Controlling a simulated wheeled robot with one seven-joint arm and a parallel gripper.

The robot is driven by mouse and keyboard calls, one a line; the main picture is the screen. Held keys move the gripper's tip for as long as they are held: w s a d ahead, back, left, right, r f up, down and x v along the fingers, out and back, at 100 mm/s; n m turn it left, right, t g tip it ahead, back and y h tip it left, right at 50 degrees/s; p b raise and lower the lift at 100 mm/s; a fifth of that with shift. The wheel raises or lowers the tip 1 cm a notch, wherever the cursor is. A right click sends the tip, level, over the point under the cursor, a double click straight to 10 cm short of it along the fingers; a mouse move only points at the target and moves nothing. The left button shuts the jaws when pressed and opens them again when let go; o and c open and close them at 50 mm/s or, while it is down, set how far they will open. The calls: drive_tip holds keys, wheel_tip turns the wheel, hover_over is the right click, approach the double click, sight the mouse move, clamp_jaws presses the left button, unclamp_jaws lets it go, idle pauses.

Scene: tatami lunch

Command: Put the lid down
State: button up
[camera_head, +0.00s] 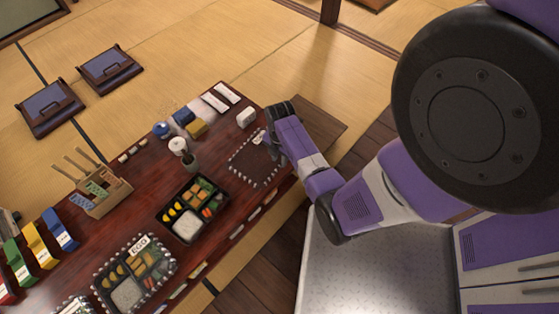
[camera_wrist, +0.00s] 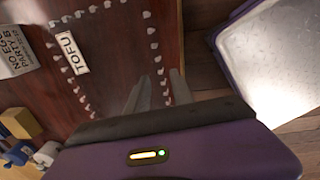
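A clear lid (camera_head: 232,165) with a beaded rim appears to lie flat at the table's right end. Its white TOFU label shows in the wrist view (camera_wrist: 72,53). My gripper (camera_head: 273,140) is over the lid's right edge. In the wrist view the two fingers (camera_wrist: 158,90) stand apart, with the lid's beaded rim running between them. I see no grip on the lid. The finger tips' exact height over the table is hard to tell. An uncovered bento box (camera_head: 187,228) with rice and vegetables sits left of the lid.
A bento (camera_head: 128,293) with a beaded, labelled cover stands further left on the dark red table (camera_head: 100,222). A white block (camera_head: 246,117), a yellow block (camera_head: 196,129) and cards (camera_head: 227,93) lie behind the lid. A wooden caddy (camera_head: 98,200) stands at the left.

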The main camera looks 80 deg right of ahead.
wheel_tip(320, 180, up, 8)
drive_tip(key=r+p, duration=0.1)
drive_tip(key=p, duration=0.1)
drive_tip(key=a+r+m+t+h, duration=0.2)
drive_tip(key=a+m+t+h, duration=0.3)
drive_tip(key=a, duration=1.2)
drive_tip(key=s+a+r+m+t+y, duration=0.2)
drive_tip(key=a+r+m+t, duration=0.2)
drive_tip(key=r, duration=1)
drive_tip(key=s+a+r+m+t+y, duration=0.3)
drive_tip(key=a+r+t, duration=0.2)
drive_tip(key=a+r, duration=0.6)
wheel_tip(320, 180, up, 3)
drive_tip(key=shift+s+f+m+t, duration=0.1)
drive_tip(key=shift+s+m+t, duration=0.1)
drive_tip(key=shift+m+t, duration=0.2)
